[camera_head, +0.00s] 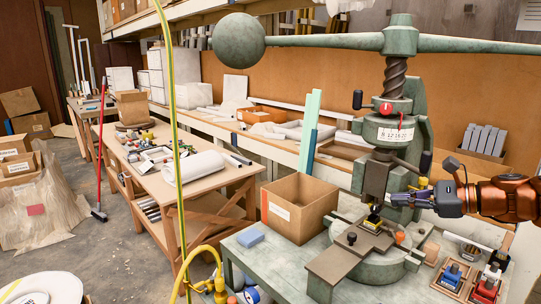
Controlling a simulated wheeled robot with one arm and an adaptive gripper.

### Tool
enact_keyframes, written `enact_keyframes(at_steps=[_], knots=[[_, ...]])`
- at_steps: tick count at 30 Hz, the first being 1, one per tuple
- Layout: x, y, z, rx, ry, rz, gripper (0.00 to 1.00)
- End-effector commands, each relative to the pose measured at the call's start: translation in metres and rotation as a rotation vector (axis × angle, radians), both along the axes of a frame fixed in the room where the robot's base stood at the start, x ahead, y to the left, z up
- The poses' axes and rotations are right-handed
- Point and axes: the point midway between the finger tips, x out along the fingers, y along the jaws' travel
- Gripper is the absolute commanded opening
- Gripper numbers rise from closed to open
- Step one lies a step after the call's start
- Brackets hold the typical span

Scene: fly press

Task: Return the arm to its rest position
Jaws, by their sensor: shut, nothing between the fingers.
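My orange arm reaches in from the right edge. My gripper (396,198) points left at the fly press (390,130), close to its lower ram and column. Its fingers are shut with nothing between them. Whether the fingertips touch the press cannot be told from this view. The press is green, with a large ball on the left end of its top lever and a dark screw below. A small yellow and black piece (373,219) sits on the press bed (350,245) under the ram.
Small blue (453,273) and red (488,283) items sit in wooden holders at the front right. A yellow hose (173,120) hangs in front. A wooden bench (200,190) stands left.

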Motion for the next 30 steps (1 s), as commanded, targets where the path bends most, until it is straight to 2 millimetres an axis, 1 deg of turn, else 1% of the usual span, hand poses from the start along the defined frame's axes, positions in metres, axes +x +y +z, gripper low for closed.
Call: enact_keyframes(at_steps=[1,2,3,6,8,9,11,12,14,15,17,18,20,23,27,30], knots=[[-0.007,0.034,0.002,-0.062,-0.011,0.074,0.00],[-0.011,0.051,0.000,-0.101,-0.019,0.116,0.00],[-0.018,0.073,-0.004,-0.153,-0.028,0.174,0.00],[-0.041,0.123,-0.014,-0.283,-0.057,0.316,0.00],[-0.058,0.149,-0.022,-0.357,-0.075,0.405,0.00],[-0.069,0.165,-0.027,-0.409,-0.089,0.463,0.00],[-0.088,0.185,-0.037,-0.482,-0.107,0.550,0.00],[-0.102,0.197,-0.043,-0.533,-0.120,0.608,0.00],[-0.122,0.211,-0.053,-0.606,-0.142,0.694,0.00],[-0.136,0.218,-0.061,-0.652,-0.154,0.753,0.00],[-0.157,0.227,-0.071,-0.724,-0.177,0.837,0.00],[-0.171,0.231,-0.078,-0.770,-0.188,0.895,0.00],[-0.193,0.235,-0.089,-0.835,-0.207,0.982,0.00],[-0.229,0.235,-0.106,-0.938,-0.234,1.129,0.00],[-0.276,0.222,-0.127,-1.071,-0.270,1.330,0.00],[-0.304,0.207,-0.139,-1.150,-0.289,1.460,0.00]])
